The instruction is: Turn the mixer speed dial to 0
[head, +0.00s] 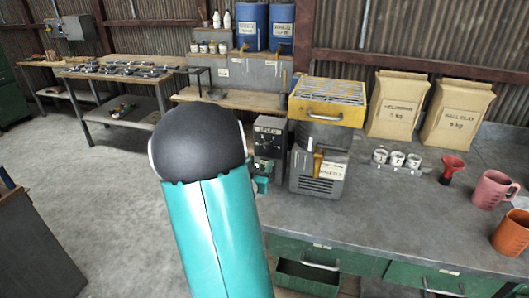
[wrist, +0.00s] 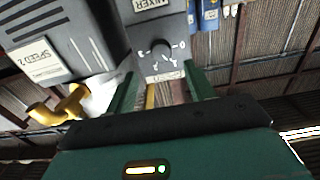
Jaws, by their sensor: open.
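The mixer speed dial (wrist: 160,49) is a dark round knob on a grey control box, seen upside down in the wrist view. A 0 mark shows at its right there. I cannot read its setting for sure. In the head view the grey speed box (head: 268,136) stands on the bench, partly hidden by my arm. My gripper (wrist: 162,76) is open, its two green fingers apart and empty, with the dial ahead between them. In the head view a teal part of my gripper (head: 262,184) shows low in front of the box.
A grey machine (head: 319,182) with a yellow top tray (head: 328,100) stands close at the right of the speed box. Its yellow handle (wrist: 70,103) is near my left finger in the wrist view. Paper sacks (head: 397,107), small tins and mugs stand further right.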

